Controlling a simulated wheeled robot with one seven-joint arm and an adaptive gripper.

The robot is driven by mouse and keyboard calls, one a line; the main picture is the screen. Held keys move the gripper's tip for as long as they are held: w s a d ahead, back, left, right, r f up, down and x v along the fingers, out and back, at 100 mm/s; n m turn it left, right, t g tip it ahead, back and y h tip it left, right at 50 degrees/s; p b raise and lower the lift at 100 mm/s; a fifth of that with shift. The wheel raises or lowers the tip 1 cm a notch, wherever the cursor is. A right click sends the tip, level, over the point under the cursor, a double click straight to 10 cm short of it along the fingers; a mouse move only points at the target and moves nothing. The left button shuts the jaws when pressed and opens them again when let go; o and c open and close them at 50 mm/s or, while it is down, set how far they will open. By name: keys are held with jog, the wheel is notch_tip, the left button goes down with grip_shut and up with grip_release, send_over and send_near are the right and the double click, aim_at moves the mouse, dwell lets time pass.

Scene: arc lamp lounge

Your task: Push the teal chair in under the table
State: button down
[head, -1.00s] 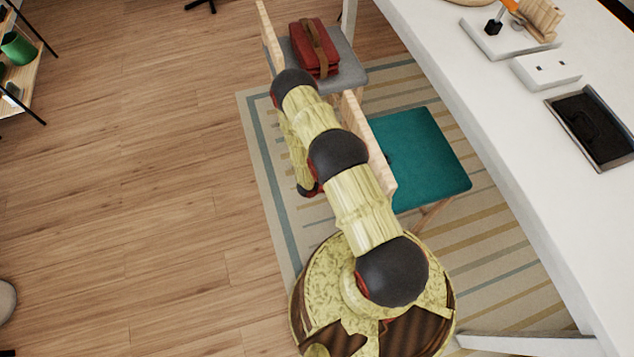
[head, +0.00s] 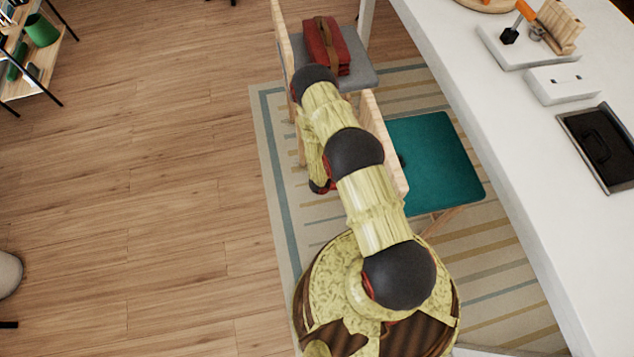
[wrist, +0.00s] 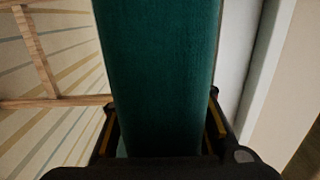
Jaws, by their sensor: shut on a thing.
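The teal chair (head: 435,160) stands on the striped rug, with its flat teal seat facing up and its pale wooden back edge (head: 386,150) on the left side. The right edge of the seat is close to the long edge of the white table (head: 560,215). In the wrist view, a teal panel of the chair (wrist: 160,60) passes between the two fingers of my gripper (wrist: 163,125), which is shut on it.
A grey chair (head: 364,74) with a red bag (head: 325,48) on it stands just beyond the teal chair. The table carries a black tray (head: 600,150), a white box and a wooden block. Open wooden floor (head: 150,180) lies to the left. A shelf (head: 45,75) is at far left.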

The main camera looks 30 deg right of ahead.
jog(key=shift+s+a+f, duration=0.1)
jog(key=shift+s+f, duration=0.2)
jog(key=shift+f, duration=0.05)
jog(key=c, duration=1.5)
grip_release()
jog(key=o, duration=0.5)
jog(key=shift+w+r, duration=0.2)
jog(key=shift+w, duration=0.05)
jog(key=b+v, duration=0.1)
jog(key=v, duration=1.1)
jog(key=shift+w+r, duration=0.15)
jog(key=shift+r, duration=0.05)
jog(key=shift+a, duration=0.15)
